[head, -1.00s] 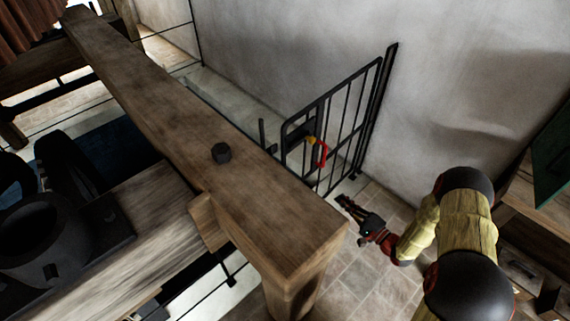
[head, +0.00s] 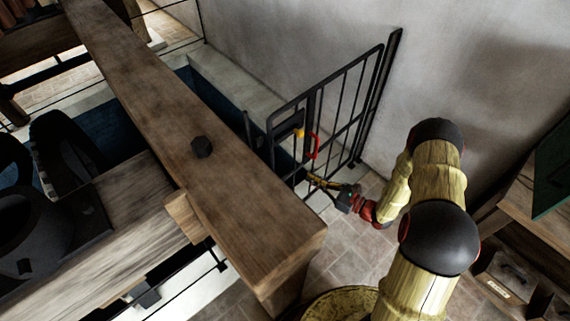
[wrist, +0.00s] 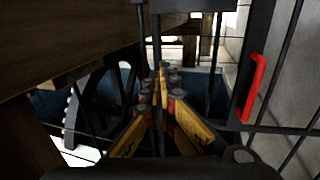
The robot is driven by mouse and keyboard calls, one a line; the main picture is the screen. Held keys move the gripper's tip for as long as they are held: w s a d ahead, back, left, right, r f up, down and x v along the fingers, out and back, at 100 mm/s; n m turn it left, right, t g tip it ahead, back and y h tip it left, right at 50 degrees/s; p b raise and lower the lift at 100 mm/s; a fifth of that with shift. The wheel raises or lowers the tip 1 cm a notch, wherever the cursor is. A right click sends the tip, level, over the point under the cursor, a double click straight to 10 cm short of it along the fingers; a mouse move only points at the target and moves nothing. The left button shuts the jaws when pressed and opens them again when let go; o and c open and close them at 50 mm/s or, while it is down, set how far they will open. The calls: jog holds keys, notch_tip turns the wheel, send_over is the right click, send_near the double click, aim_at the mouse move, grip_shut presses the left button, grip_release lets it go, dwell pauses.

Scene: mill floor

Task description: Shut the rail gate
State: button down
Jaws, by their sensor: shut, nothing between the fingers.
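The rail gate (head: 346,104) is a dark metal frame with upright bars, hinged at the post beside the white wall. It stands partly open, with its free end toward the wooden beam. A red handle (head: 314,146) with a yellow part beside it sits near the gate's free end. The red handle also shows at the right in the wrist view (wrist: 254,88). My gripper (head: 314,180) is shut and empty, low at the gate's bars and below the handle. In the wrist view its yellow fingers (wrist: 160,88) meet in front of dark bars. I cannot tell whether they touch the gate.
A thick wooden beam (head: 190,125) with a dark bolt crosses the left. A blue pit (head: 215,90) lies behind it and the gate. Tiled floor (head: 345,240) is clear below the gate.

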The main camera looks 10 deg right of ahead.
jog(key=b+x, duration=0.4)
jog(key=x, duration=1)
